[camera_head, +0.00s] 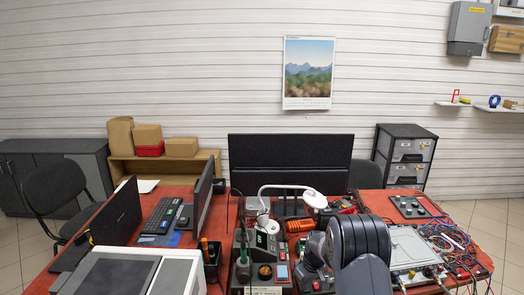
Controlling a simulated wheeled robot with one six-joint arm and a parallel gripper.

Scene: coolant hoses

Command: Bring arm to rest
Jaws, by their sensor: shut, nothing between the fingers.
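Part of my arm (362,240) shows at the bottom of the head view, right of centre, as dark grey rounded links. It stands in front of the red-topped workbench (466,208) and hides part of it. My gripper and its fingertips do not show in this view. No coolant hose can be clearly made out.
A soldering station (265,243), a white lamp (290,190) and an orange-handled tool (299,225) crowd the bench's middle. Tangled wires (450,240) lie at right. A calendar (308,73) hangs behind.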

